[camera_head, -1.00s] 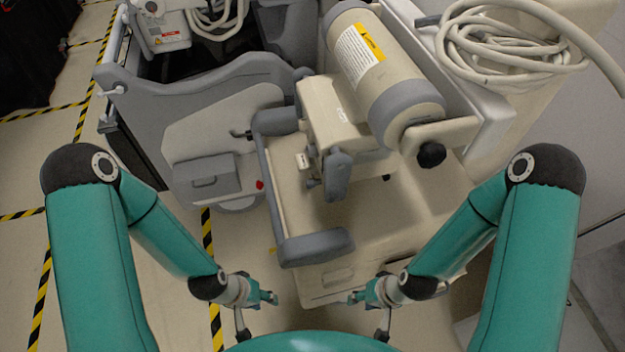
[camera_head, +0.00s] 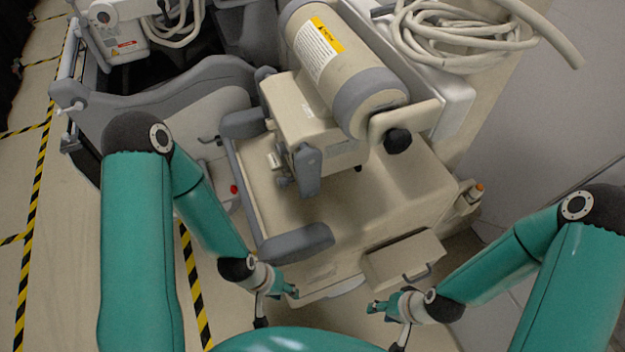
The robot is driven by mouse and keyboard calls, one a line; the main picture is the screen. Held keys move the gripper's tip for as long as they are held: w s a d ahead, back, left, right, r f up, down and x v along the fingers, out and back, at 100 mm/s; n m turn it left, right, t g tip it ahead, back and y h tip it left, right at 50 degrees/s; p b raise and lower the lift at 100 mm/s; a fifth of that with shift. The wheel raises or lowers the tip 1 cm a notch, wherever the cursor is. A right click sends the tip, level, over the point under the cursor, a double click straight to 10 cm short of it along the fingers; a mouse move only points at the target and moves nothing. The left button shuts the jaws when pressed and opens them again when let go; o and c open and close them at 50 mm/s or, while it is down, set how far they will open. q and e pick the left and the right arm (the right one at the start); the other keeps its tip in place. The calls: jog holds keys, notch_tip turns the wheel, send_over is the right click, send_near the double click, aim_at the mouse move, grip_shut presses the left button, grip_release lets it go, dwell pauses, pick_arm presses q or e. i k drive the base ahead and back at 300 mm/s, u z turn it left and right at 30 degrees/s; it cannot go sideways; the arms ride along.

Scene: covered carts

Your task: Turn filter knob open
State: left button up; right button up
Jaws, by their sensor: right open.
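A black round knob (camera_head: 398,140) sticks out on a beige bracket at the lower end of a large beige cylinder (camera_head: 340,66) with grey bands and a yellow label. I cannot tell whether it is the filter knob. The cylinder lies tilted on top of a covered cart (camera_head: 385,205). My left gripper (camera_head: 276,307) is open and empty, low in front of the cart near its grey bumper. My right gripper (camera_head: 386,321) is open and empty below the cart's front drawer. Both are well below the knob and apart from it.
A beige drawer (camera_head: 405,262) with a handle juts from the cart's front. A grey bumper (camera_head: 296,243) sits left of it. A coiled cable (camera_head: 460,35) lies at the top right. A grey cart (camera_head: 190,100) stands at the left. Floor is free at the far left.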

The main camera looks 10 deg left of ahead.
aim_at(284, 181)
jog(key=u, duration=0.95)
jog(key=i, duration=0.15)
jog(key=z, duration=2.55)
jog(key=k, duration=1.5)
jog(key=u, duration=2.85)
jog(key=k, duration=0.1)
jog(key=z, duration=0.9)
jog(key=i, duration=1.05)
